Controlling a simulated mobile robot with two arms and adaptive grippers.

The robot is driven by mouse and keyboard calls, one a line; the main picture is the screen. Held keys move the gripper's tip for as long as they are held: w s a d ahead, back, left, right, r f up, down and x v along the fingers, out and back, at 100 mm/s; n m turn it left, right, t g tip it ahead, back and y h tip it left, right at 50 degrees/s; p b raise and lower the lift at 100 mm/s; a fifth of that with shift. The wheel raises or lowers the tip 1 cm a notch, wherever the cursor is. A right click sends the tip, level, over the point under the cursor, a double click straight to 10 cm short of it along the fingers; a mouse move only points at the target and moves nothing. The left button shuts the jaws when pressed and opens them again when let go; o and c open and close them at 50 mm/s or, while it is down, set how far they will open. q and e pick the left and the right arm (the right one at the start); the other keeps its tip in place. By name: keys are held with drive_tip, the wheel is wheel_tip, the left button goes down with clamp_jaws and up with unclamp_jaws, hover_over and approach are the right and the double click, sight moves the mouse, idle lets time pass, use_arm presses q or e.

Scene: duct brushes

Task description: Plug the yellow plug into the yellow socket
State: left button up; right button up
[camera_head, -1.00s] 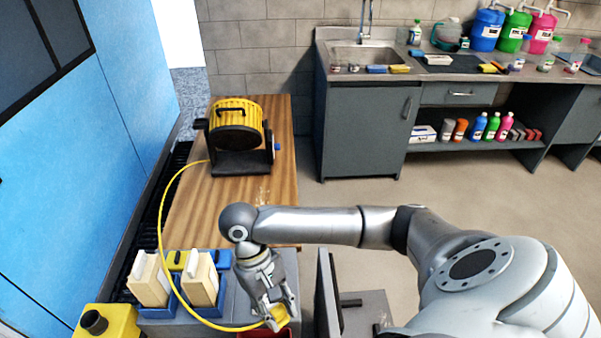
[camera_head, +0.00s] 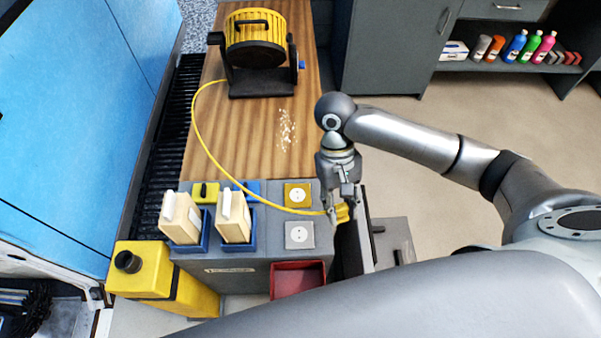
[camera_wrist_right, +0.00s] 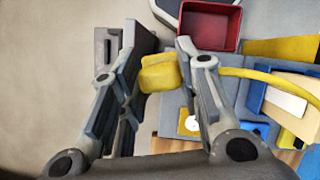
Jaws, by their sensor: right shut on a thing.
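The yellow plug (camera_head: 342,213) is held by my right gripper (camera_head: 341,204), just right of the grey cabinet top. In the right wrist view the plug (camera_wrist_right: 160,74) sits between the two fingers of the right gripper (camera_wrist_right: 162,58), which are shut on it. The yellow socket (camera_head: 297,194) is a square yellow plate with a round white face on the cabinet top, left of the plug and apart from it. Part of it shows in the right wrist view (camera_wrist_right: 188,122). The plug's prongs cannot be made out. My left gripper is not in view.
The yellow cable (camera_head: 206,143) runs from the plug to the cable reel (camera_head: 255,45) on the wooden top. A grey socket (camera_head: 299,235) and a red bin (camera_head: 298,281) lie nearer. Blue holders with cream brushes (camera_head: 233,217) and a yellow canister (camera_head: 150,275) stand left.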

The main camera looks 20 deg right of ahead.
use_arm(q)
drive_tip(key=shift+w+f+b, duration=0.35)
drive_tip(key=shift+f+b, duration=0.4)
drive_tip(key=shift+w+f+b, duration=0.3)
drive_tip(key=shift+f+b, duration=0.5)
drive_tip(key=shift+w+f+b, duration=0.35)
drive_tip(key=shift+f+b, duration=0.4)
use_arm(e)
drive_tip(key=w+a+f+m+t+y, duration=0.2)
drive_tip(key=w+f+m, duration=0.4)
drive_tip(key=w+m, duration=0.3)
drive_tip(key=w+a+f+m+t+y, duration=0.1)
drive_tip(key=w+f+m+t+y, duration=0.1)
drive_tip(key=w+f+m, duration=0.5)
drive_tip(key=shift+w+a+f+m+t, duration=0.3)
drive_tip(key=shift+w+m+t, duration=0.6)
drive_tip(key=shift+m, duration=1.7)
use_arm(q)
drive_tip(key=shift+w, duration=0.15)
use_arm(e)
wheel_tip(320, 180, down, 6)
drive_tip(key=b, duration=0.7)
drive_tip(key=shift+r+b, duration=0.15)
drive_tip(key=shift+b, duration=0.25)
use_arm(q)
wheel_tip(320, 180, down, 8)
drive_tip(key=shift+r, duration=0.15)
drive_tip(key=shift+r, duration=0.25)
use_arm(e)
drive_tip(key=shift+r, duration=0.1)
